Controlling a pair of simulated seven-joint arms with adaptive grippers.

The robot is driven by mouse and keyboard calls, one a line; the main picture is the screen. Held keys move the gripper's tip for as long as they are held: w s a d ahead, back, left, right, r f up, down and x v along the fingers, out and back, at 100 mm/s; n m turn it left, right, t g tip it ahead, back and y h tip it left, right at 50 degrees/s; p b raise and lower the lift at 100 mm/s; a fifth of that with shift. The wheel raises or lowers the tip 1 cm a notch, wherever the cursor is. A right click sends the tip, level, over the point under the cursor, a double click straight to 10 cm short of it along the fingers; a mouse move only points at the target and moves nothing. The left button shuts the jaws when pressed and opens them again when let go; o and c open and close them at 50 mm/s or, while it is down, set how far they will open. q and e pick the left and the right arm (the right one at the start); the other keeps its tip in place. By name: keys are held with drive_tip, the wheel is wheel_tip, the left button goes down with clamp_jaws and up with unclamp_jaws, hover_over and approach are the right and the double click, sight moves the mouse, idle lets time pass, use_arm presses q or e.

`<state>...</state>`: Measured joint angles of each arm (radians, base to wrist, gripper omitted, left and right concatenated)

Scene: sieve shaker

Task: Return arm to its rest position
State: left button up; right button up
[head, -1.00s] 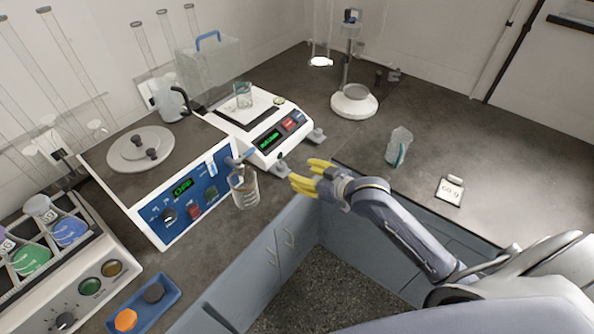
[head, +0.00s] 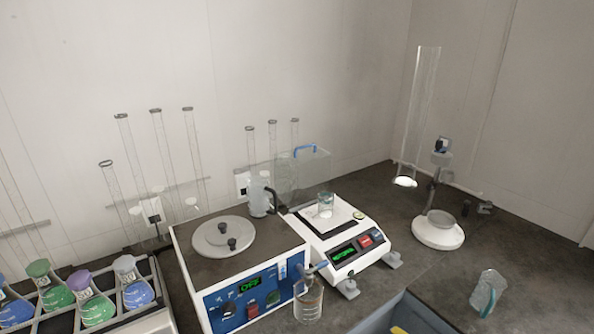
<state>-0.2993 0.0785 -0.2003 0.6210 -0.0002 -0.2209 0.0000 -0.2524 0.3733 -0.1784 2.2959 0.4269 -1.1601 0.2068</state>
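My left arm and gripper are not in view.
A blue-fronted machine (head: 255,299) with a round lid stands beside a white balance (head: 347,243) carrying a small beaker (head: 325,204).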

drive_tip(key=s+d+f+n+g+h, duration=0.1)
drive_tip(key=s+d+f+g+h, duration=0.2)
drive_tip(key=s, duration=0.6)
drive_tip(key=s+d+f+g+h, duration=0.1)
drive_tip(key=s+d+h, duration=0.3)
drive_tip(key=s, duration=0.4)
drive_tip(key=s+a+f+g+y, duration=0.1)
drive_tip(key=s+a+f+y, duration=0.15)
drive_tip(key=f, duration=1.35)
drive_tip(key=s+a+f+g+y, duration=0.1)
drive_tip(key=a+f+g, duration=0.15)
drive_tip(key=f, duration=1.35)
drive_tip(key=s+f+m+g+y, duration=0.1)
drive_tip(key=s+f+m+g, duration=0.1)
drive_tip(key=s+f, duration=1.7)
drive_tip(key=s+m, duration=0.1)
drive_tip(key=s, duration=0.1)
drive_tip(key=shift+s+a+f, duration=0.15)
drive_tip(key=shift+s+f, duration=0.15)
drive_tip(key=shift+s, duration=0.05)
drive_tip(key=shift+y, duration=0.25)
